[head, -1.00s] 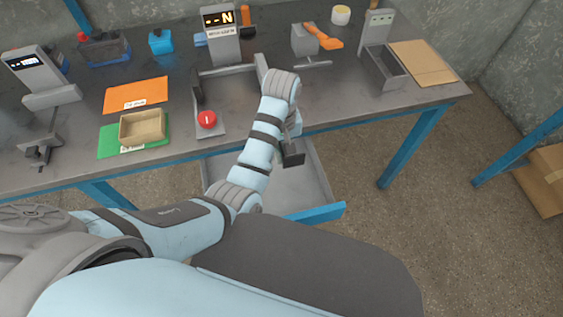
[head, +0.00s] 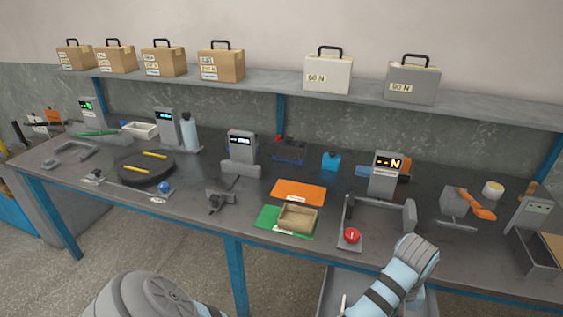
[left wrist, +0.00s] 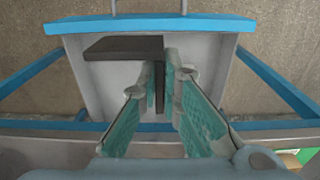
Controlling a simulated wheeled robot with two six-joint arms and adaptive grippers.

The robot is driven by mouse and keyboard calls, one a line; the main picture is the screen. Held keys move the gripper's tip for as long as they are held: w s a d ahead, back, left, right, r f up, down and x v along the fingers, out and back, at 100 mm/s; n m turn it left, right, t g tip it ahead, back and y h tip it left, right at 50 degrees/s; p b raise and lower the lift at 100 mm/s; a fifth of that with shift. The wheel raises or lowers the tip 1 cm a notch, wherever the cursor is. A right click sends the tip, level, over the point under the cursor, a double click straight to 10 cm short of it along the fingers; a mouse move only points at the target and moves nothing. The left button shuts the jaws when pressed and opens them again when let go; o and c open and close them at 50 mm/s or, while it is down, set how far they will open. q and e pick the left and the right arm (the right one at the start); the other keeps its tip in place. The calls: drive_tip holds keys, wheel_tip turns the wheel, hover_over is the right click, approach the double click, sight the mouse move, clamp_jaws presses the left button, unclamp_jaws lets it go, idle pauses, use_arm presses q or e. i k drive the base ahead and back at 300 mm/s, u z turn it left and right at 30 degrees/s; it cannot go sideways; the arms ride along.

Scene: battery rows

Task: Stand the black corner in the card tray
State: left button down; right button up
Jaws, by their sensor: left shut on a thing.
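The black corner (left wrist: 125,48), a dark L-shaped piece, shows in the left wrist view. My left gripper (left wrist: 165,85) is shut on one leg of it, while the other leg sticks out to the left. The held part is partly hidden by the fingers. Below them is an open grey drawer with a blue front. The tan card tray (head: 296,229) sits on a green sheet (head: 270,217) on the bench and looks empty. My right gripper is in neither view.
The open drawer (left wrist: 95,85) juts from the bench front. Beside the tray are an orange sheet (head: 299,190), a small clamp-like device (head: 217,199) and a grey frame with a red button (head: 352,236). Cases and boxes line the shelf (head: 270,84).

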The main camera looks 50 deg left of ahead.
sight(297, 221)
drive_tip(key=z, duration=2.85)
drive_tip(key=k, duration=1.7)
drive_tip(key=u, duration=1.75)
